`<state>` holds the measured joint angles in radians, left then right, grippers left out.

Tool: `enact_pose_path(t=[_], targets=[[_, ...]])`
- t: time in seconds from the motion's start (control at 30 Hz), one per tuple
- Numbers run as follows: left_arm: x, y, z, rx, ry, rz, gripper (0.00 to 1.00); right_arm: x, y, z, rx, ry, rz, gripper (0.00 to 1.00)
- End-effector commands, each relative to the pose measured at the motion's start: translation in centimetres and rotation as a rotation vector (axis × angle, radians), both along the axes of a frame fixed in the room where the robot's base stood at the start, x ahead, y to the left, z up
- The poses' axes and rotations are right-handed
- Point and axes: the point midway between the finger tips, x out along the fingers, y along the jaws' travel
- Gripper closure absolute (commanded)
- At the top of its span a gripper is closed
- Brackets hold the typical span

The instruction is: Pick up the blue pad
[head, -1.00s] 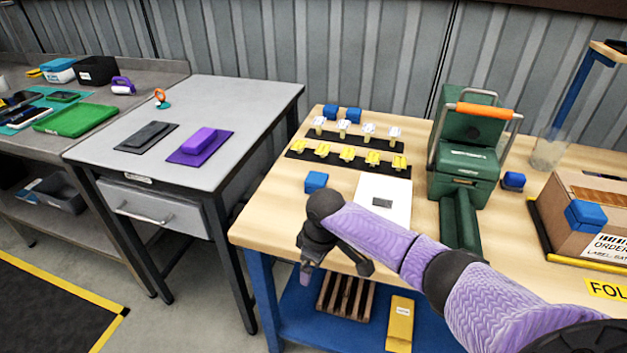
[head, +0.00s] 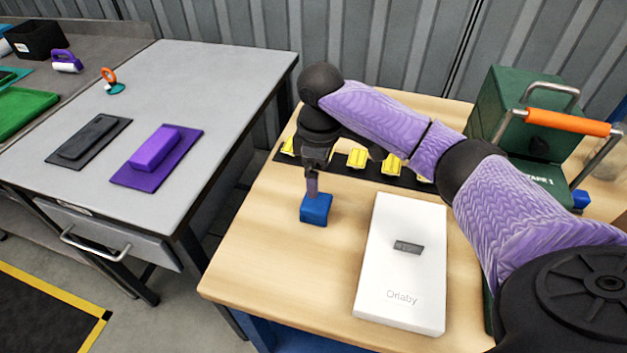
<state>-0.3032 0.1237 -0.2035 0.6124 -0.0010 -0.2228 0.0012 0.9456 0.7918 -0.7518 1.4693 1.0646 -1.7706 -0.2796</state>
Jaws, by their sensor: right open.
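The blue pad (head: 316,211) is a small blue block on the light wooden table, left of the white box. My right gripper (head: 312,188) points down right over it, with a fingertip at the pad's top edge. Its jaws are open, though the view shows them nearly edge-on. I cannot tell whether a finger touches the pad. The pad rests on the table. My left gripper is not in view.
A white box (head: 388,285) with a grey label lies just right of the pad. Yellow pieces (head: 357,158) on a black strip stand behind, partly hidden by my arm. A green machine (head: 505,110) with an orange handle is at right. The table left of the pad is clear.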

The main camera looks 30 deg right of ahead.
Motion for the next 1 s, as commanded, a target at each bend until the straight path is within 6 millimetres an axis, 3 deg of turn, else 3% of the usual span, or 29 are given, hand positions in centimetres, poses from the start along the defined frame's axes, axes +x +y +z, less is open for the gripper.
enact_pose_path(t=[0.3, 0.53, 0.77, 1.0], targets=[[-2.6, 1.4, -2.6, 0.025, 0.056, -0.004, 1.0, 0.0, 0.1, -5.5, 0.0, 0.006, 0.002, 0.0], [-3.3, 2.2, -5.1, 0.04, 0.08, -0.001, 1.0, 0.3, 0.5, -9.8, -0.002, 0.007, 0.001, 0.0], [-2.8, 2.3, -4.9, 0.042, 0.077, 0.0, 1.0, 0.4, 0.5, -9.8, -0.001, 0.0, 0.001, 0.0], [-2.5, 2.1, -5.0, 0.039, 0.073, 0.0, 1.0, 0.4, 0.4, -9.8, -0.001, 0.0, 0.001, 0.51]])
